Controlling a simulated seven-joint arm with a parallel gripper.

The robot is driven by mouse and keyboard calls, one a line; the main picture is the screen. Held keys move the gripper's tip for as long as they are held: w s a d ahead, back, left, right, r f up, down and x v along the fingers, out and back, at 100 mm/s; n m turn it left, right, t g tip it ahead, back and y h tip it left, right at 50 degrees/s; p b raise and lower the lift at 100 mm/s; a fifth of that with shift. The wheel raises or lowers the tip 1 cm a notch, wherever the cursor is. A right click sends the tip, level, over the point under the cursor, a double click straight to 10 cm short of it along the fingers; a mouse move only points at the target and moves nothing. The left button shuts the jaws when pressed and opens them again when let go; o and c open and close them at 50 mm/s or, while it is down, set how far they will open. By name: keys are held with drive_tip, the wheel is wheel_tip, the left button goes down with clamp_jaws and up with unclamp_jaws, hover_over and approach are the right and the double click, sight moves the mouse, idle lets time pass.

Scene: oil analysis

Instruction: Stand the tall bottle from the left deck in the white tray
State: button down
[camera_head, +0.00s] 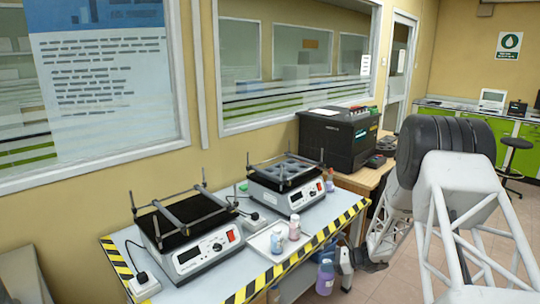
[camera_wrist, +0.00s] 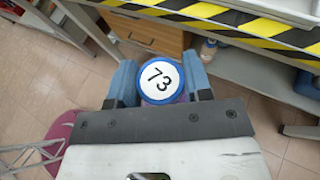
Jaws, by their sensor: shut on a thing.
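My gripper (camera_head: 334,268) is shut on a bottle (camera_head: 325,279) with purple contents, off the front edge of the table and below its top. The left deck (camera_head: 182,222) is a black mat under a bar frame and shows no bottle.
The table edge has yellow-black striped tape (camera_head: 262,283), also seen in the wrist view (camera_wrist: 240,22). The right shaker (camera_head: 285,182) has a deck with round holes. Another bottle (camera_head: 329,186) stands beside it. A black printer-like machine (camera_head: 338,140) stands behind. A shelf (camera_wrist: 265,75) lies under the table.

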drive_tip(key=w+a+f+m+t+h, duration=0.1)
drive_tip(key=w+a+f+m+t, duration=0.1)
drive_tip(key=f, duration=0.5)
drive_tip(key=w+a+f+m+t+h, duration=0.1)
drive_tip(key=w+f+m+t, duration=0.1)
drive_tip(key=f, duration=0.6)
drive_tip(key=shift+w+a+f+t, duration=0.25)
drive_tip(key=shift+w+a+t, duration=0.1)
drive_tip(key=shift+w, duration=0.45)
